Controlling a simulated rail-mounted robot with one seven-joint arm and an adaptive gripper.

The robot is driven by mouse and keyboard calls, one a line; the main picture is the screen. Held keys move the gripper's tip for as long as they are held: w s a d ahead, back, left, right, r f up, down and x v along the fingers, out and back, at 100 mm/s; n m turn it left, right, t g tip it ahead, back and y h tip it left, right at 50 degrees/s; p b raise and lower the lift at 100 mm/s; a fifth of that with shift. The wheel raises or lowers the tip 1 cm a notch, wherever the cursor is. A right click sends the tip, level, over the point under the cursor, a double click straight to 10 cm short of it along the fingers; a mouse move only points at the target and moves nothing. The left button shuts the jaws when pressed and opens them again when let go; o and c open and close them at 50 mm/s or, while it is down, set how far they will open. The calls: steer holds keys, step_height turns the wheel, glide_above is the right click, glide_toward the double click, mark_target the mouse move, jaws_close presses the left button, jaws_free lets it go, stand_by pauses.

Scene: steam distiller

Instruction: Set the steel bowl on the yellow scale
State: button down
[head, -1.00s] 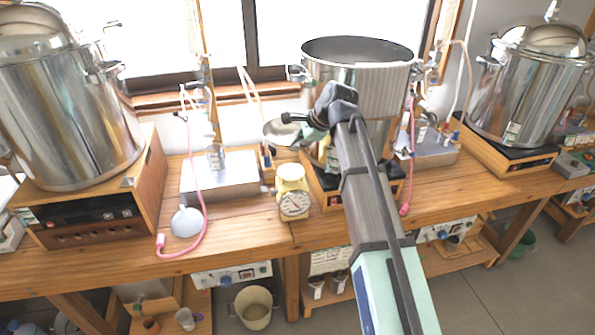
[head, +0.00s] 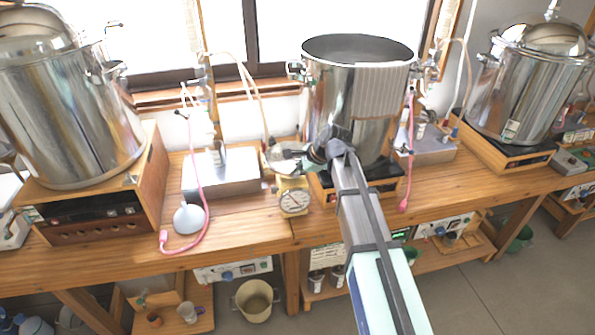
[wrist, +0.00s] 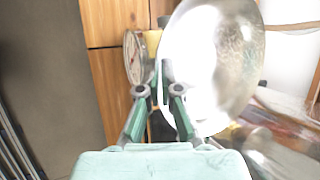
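The steel bowl (head: 285,162) is at the top of the yellow scale (head: 292,186) in the head view, hiding the scale's platform. I cannot tell whether the bowl touches the platform. My gripper (head: 314,153) is at the bowl's right side. In the wrist view the bowl (wrist: 222,65) looks large and bright, with the scale's dial (wrist: 134,58) to its left. There my gripper (wrist: 162,78) has its fingers close together at the bowl's near rim, and they appear shut on it. The exact contact is partly lost in glare.
A large steel pot (head: 345,95) stands right behind my gripper on a wooden-sided heater. A metal box (head: 222,172) with tubing is left of the scale. Bench front is mostly clear.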

steer(key=c, duration=1.3)
jaws_free()
steer(key=shift+r, duration=0.1)
steer(key=b+v, duration=0.3)
steer(key=v, duration=0.9)
steer(key=s+d+f+n+g+h, duration=0.15)
steer(key=s+f, duration=0.35)
steer(key=f, duration=0.8)
steer(key=s+d+f+n+g+h, duration=0.1)
steer(key=s+d+f+n+g, duration=0.15)
steer(key=s+f, duration=0.65)
steer(key=s+d+f+n+g+h, duration=0.1)
steer(key=s+d+f, duration=0.15)
steer(key=f, duration=1.35)
steer(key=s+d+f+n+g, duration=0.2)
steer(key=s+f, duration=0.4)
steer(key=s, duration=0.5)
steer(key=s+d+f+n+g+h, duration=0.1)
steer(key=s+d+f+n, duration=0.2)
steer(key=s, duration=0.9)
steer(key=s+d+f+n+g+h, duration=0.1)
steer(key=s+d+f+n+g, duration=0.1)
steer(key=s+f, duration=0.8)
steer(key=shift+s+d+f+n+g+h, duration=0.15)
steer(key=shift+s+d+n, duration=0.15)
steer(key=shift+s+n, duration=0.15)
steer(key=shift+s+d+r+n+g+h, duration=0.15)
steer(key=shift+s+d+n, duration=0.1)
steer(key=shift+s+n, duration=0.25)
